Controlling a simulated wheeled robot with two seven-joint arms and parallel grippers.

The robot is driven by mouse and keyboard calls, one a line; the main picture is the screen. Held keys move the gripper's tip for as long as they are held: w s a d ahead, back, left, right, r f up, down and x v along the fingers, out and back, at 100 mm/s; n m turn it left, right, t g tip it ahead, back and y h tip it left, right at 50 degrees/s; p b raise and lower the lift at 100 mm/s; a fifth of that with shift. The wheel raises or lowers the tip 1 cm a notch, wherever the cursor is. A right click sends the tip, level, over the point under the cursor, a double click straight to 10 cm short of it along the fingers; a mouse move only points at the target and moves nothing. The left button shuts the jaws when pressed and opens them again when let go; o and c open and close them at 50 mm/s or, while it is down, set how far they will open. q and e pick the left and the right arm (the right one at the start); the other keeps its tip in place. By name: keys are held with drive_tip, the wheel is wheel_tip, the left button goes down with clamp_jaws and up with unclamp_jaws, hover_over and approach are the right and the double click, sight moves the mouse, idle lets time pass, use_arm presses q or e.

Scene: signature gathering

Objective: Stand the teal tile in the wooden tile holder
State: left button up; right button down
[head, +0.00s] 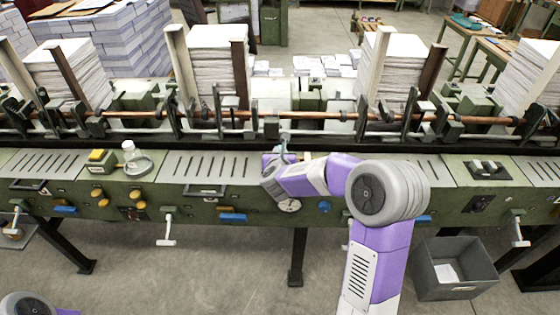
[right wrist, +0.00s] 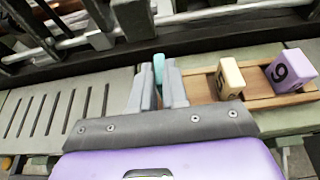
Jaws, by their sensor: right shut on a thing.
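The teal tile (right wrist: 158,66) shows as a narrow upright strip between the fingers of my right gripper (right wrist: 160,86) in the right wrist view. My right gripper is shut on it. The wooden tile holder (right wrist: 262,101) extends to the right of the fingers. A cream tile (right wrist: 230,76) and a purple tile with a dark numeral (right wrist: 291,70) stand in it. The tile's lower part is hidden by the fingers, so I cannot tell whether it touches the holder. In the head view my right gripper (head: 283,150) is over the green machine's front ledge. My left gripper is out of frame.
The slotted metal plate (right wrist: 60,112) lies left of the fingers. A dark rail and rods (head: 300,130) run close behind the ledge. A clear bottle (head: 130,150) and glass dish (head: 139,165) stand farther left. Tall paper stacks (head: 217,65) rise behind. A grey bin (head: 430,270) is on the floor.

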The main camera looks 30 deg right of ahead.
drive_tip(key=shift+f, duration=1.3)
drive_tip(key=shift+f+b, duration=0.1)
drive_tip(key=shift+b, duration=0.3)
drive_tip(key=c, duration=1.1)
unclamp_jaws()
